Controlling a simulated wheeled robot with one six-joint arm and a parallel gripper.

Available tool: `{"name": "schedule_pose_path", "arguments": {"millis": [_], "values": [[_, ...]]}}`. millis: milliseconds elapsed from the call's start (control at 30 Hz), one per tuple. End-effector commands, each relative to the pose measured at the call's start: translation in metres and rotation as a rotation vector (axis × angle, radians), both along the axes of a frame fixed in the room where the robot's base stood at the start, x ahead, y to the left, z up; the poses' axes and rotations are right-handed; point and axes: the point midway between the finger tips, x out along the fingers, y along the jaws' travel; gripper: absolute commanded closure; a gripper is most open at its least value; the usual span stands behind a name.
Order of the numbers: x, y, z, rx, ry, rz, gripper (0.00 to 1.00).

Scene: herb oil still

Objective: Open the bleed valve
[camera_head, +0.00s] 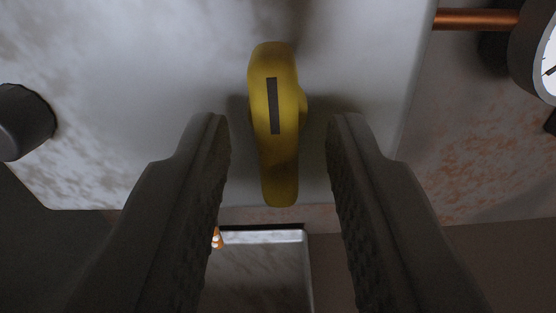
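A yellow valve handle (279,160) with a dark stripe on its face stands upright on a pale, stained metal panel (150,60). I take it for the bleed valve; no label shows. My gripper (278,128) is open, with one dark finger on each side of the handle's lower half. Visible gaps separate both fingers from the handle. The valve body behind the handle is mostly hidden.
A dark round knob (24,121) sticks out at the left. A copper pipe (475,19) leads to a dark-rimmed gauge (540,55) at the upper right. A grey tray-like box (262,237) and a small orange-and-white object (216,238) lie below the panel.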

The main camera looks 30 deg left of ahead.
Motion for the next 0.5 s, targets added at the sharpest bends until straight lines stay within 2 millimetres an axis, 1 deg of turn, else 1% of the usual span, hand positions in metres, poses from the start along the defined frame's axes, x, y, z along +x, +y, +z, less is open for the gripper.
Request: {"name": "schedule_pose_path", "arguments": {"millis": [333, 433, 500], "values": [[-0.001, -0.001, 0.001, -0.001, -0.002, 0.000, 0.66], [-0.008, -0.005, 0.001, -0.001, -0.002, -0.001, 0.66], [-0.016, -0.010, 0.000, -0.002, -0.001, -0.001, 0.66]]}}
